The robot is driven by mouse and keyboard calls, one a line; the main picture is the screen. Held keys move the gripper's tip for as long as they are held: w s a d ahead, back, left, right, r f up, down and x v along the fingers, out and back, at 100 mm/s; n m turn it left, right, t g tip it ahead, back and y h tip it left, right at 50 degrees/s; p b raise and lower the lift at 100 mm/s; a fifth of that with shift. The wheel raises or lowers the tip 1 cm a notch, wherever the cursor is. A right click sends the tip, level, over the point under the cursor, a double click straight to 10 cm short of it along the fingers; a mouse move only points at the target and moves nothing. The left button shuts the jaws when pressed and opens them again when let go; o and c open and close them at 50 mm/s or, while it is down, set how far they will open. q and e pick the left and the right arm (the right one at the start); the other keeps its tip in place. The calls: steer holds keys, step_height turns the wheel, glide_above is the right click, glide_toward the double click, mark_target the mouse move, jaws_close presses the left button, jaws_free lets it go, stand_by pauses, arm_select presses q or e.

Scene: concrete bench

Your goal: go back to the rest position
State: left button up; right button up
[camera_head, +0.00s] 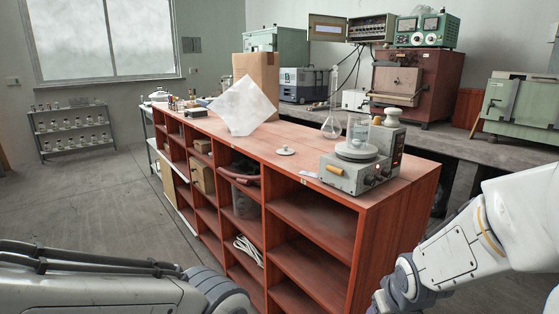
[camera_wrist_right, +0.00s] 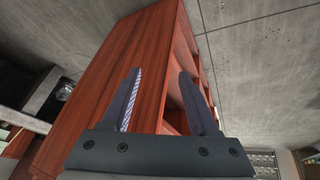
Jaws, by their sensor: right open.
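My right gripper (camera_wrist_right: 158,100) is open and empty in the right wrist view, its two fingers spread apart in front of the red-brown wooden shelf unit (camera_wrist_right: 105,85). In the head view my right arm comes in from the right and bends down beside the right end of the shelf unit (camera_head: 390,225); its gripper is out of the picture there. My left arm lies along the lower left of the head view, and its gripper is not visible.
On the shelf unit's top stand a grey device (camera_head: 350,172), a small white lid (camera_head: 286,151), a glass flask (camera_head: 331,122), a tilted white sheet (camera_head: 243,106) and a cardboard box (camera_head: 262,70). Open floor (camera_head: 80,205) lies left. A bench with equipment runs behind.

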steer(key=s+a+r+n+g+y, duration=0.1)
steer(key=s+a+r+n+g, duration=0.15)
steer(key=s+a, duration=0.7)
steer(key=s+a+r+n+g+y, duration=0.1)
steer(key=s+a+r+n+g, duration=0.15)
steer(key=s+a, duration=0.65)
step_height(320, 180, up, 27)
steer(key=s+d+p, duration=0.1)
steer(key=p, duration=2.6)
steer(key=shift+d+f+n+p, duration=0.15)
steer(key=shift+f+n+p, duration=0.05)
steer(key=shift+n+p, duration=0.1)
